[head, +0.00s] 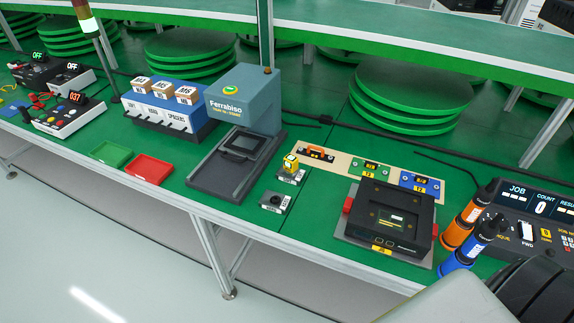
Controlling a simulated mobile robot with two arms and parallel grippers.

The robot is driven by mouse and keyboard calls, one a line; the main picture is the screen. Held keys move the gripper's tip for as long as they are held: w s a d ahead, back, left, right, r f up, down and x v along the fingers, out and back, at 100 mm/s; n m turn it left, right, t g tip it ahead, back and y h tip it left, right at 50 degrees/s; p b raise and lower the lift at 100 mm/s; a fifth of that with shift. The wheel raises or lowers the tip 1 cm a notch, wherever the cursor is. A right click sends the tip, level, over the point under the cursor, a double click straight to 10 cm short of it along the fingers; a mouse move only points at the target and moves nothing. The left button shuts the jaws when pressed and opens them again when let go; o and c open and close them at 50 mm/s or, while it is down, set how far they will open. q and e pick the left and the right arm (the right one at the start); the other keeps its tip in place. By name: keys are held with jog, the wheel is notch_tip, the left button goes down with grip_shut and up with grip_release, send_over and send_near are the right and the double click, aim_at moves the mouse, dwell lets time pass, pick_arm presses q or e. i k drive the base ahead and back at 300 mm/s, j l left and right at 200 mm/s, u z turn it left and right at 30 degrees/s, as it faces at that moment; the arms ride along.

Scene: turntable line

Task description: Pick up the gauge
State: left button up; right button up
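A small yellow piece with a dark marking, which looks like the gauge (291,163), stands upright on a small grey holder (290,176) with a white label. It is near the middle of the green table, right of the blue-grey Ferrabiso machine (245,100). A second grey holder (275,203) with a dark round part on top sits just in front of it. No gripper is near the gauge. Neither gripper's fingers show in the head view. A grey and black part of my own body shows at the bottom right corner.
A black device on a grey fixture (344,226) stands to the right, with orange (463,229) and blue (466,254) drivers beyond. A beige board (330,152) lies behind the gauge. Green (111,154) and red (147,170) trays lie left. A green shelf (400,48) spans the back.

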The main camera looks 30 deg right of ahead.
aim_at(291, 163)
jog(key=i+j+z, duration=0.15)
jog(key=j+z, duration=0.15)
jog(key=j, duration=0.65)
jog(key=i+j+z, duration=0.1)
jog(key=j+z, duration=0.2)
jog(key=j, duration=0.65)
